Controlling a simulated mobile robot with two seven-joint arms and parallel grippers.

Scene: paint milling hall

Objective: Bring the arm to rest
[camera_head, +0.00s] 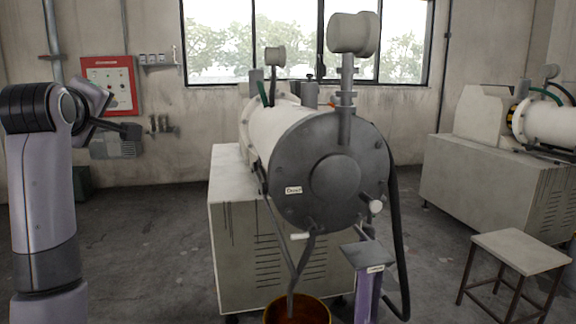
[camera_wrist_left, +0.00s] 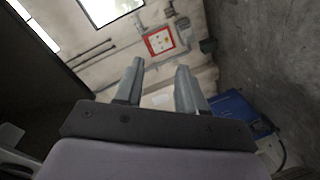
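My left arm rises at the left edge of the head view, its forearm upright and bent at the top. Its left gripper (camera_head: 130,131) points to the right there, in front of the back wall and clear of the machine. In the left wrist view the two fingers of the left gripper (camera_wrist_left: 160,76) stand apart with nothing between them. The gripper touches nothing that I can see. My right arm and right gripper are not in view.
A mill with a round dark end (camera_head: 335,174) stands mid-view, an orange-brown bucket (camera_head: 297,312) below it. A stool (camera_head: 520,252) stands at the right. A red panel (camera_head: 108,84), also in the left wrist view (camera_wrist_left: 158,40), hangs on the wall. Open floor lies between arm and mill.

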